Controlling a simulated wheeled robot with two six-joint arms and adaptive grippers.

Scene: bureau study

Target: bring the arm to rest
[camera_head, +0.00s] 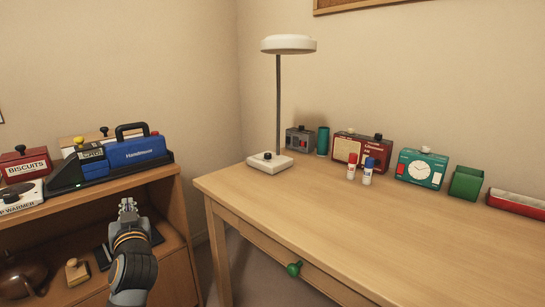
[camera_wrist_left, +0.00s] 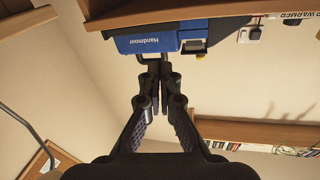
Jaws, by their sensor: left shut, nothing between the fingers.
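My left gripper (camera_head: 127,205) is shut and empty. It is raised, with its fingers pointing up, in front of the wooden shelf unit (camera_head: 172,172) at the left of the head view. In the left wrist view its fingertips (camera_wrist_left: 160,75) are together with nothing between them. A blue box with a black handle (camera_head: 137,151) stands on the shelf top beyond the gripper. This box (camera_wrist_left: 147,43) also shows above the fingertips in the left wrist view. My right gripper is in neither view.
A wooden desk (camera_head: 300,215) with a green drawer knob (camera_head: 294,268) stands to the right. It bears a white lamp (camera_head: 269,162), glue-like bottles (camera_head: 367,172), a teal clock box (camera_head: 421,168) and a green holder (camera_head: 466,183). A red biscuits box (camera_head: 27,166) stands on the shelf top.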

